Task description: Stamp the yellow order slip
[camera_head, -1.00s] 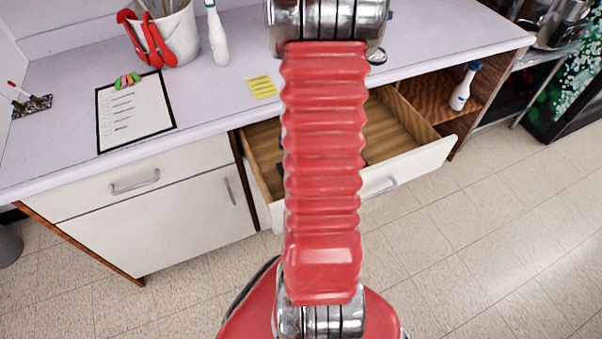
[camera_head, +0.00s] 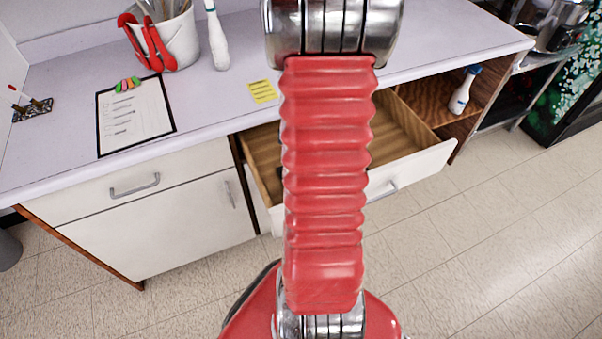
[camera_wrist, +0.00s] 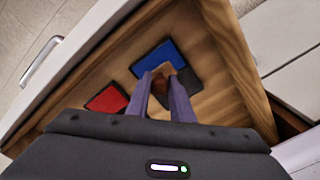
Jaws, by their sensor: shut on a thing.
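The yellow order slip (camera_head: 262,91) lies flat on the counter, left of my arm and above the open drawer (camera_head: 428,155). In the wrist view my gripper (camera_wrist: 162,82) points down into the drawer. Its two fingers are shut on a small brown wooden piece, seemingly a stamp (camera_wrist: 163,70). The stamp is partly hidden between the fingers. A blue ink pad (camera_wrist: 152,58) lies just beyond the fingertips, and a red ink pad (camera_wrist: 104,102) lies to their left. Whether the stamp touches the blue pad cannot be told. My arm hides the gripper in the head view.
A clipboard with a checklist (camera_head: 135,122) lies left of the slip. A white utensil crock (camera_head: 179,42) and a white bottle (camera_head: 216,40) stand behind. Another bottle (camera_head: 463,90) stands in the open shelf at right. Drawer walls surround my gripper.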

